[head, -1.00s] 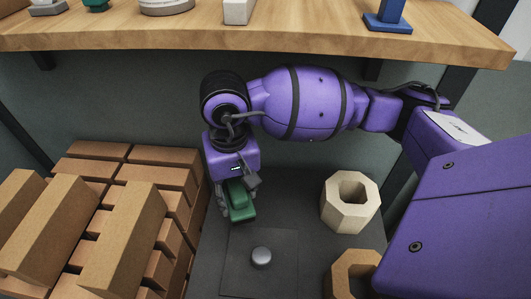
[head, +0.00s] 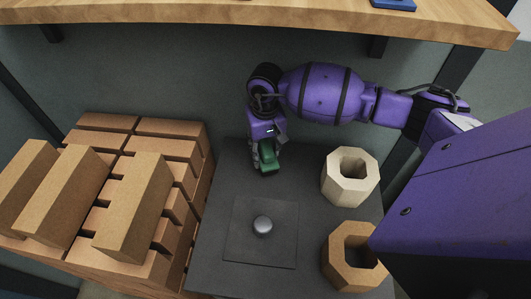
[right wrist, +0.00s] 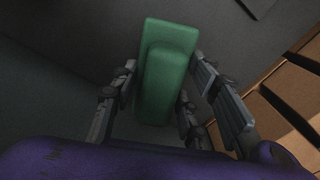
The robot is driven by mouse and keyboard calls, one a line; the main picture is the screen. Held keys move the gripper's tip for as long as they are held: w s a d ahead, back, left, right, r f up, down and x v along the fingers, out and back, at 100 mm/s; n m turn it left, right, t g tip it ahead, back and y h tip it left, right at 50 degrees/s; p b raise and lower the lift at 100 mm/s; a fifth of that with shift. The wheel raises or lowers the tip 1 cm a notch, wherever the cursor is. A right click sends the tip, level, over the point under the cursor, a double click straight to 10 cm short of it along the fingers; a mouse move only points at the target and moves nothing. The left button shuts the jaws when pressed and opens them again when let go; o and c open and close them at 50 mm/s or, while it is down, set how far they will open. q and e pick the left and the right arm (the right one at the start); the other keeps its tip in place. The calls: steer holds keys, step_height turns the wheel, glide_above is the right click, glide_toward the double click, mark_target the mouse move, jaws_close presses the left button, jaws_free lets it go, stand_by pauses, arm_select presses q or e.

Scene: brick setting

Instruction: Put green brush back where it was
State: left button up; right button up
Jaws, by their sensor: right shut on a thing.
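The green brush (head: 268,155) is in my right gripper (head: 265,158), over the back part of the dark grey surface (head: 310,160). In the right wrist view the green brush (right wrist: 166,70) lies between the fingers of my right gripper (right wrist: 165,95), which is shut on it. I cannot tell whether the brush touches the surface below. My left gripper is in neither view.
A stack of bricks (head: 150,125) on the left has loose tan bricks (head: 135,205) on top. A dark square plate with a round knob (head: 263,225) lies in front. A pale hexagonal block (head: 350,195) and a tan one (head: 335,255) stand right. A wooden shelf (head: 250,12) overhangs behind.

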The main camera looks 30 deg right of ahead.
mark_target(265, 145)
steer(key=shift+f, duration=1.15)
steer(key=o, duration=1.3)
steer(key=shift+r, duration=0.1)
steer(key=shift+o, duration=0.2)
step_height(265, 145, up, 12)
steer(key=shift+r, duration=0.2)
